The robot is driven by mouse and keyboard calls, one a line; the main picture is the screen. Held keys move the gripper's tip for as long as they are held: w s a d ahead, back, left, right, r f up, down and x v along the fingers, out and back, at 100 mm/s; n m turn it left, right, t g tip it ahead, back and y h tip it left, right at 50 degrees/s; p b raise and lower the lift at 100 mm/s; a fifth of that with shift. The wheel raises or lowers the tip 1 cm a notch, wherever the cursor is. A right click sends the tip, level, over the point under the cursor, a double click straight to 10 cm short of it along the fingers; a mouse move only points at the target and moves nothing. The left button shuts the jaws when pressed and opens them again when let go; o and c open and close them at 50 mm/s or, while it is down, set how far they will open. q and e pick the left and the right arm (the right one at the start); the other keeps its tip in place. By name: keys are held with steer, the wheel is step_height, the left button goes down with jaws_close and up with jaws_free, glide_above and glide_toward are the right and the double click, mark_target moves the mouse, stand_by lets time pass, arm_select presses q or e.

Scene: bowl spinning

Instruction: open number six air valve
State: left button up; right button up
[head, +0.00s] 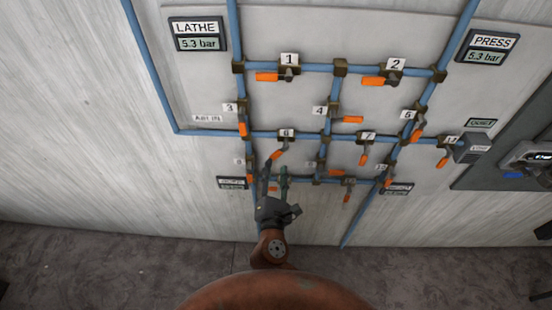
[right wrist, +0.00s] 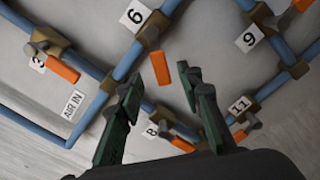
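The number six valve sits on the middle horizontal blue pipe, under its white "6" label (head: 286,133). Its orange handle (head: 278,155) slants down and left, across the pipe. In the right wrist view the "6" label (right wrist: 136,13) is at the top and the orange handle (right wrist: 160,68) shows in the gap between my fingertips, a little beyond them. My right gripper (head: 275,172) is open and just below this handle; its two dark green fingers (right wrist: 160,92) are apart and hold nothing. My left gripper is not in view.
Other orange-handled valves surround it, such as three (head: 243,128), four (head: 351,119) and seven (head: 364,159). The valve marked 8 (right wrist: 182,143) is close beside my fingers. LATHE (head: 197,34) and PRESS (head: 487,47) gauges both read 5.3 bar. A grey box (head: 474,149) is at right.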

steer(key=s, duration=0.5)
steer(key=shift+s, duration=0.1)
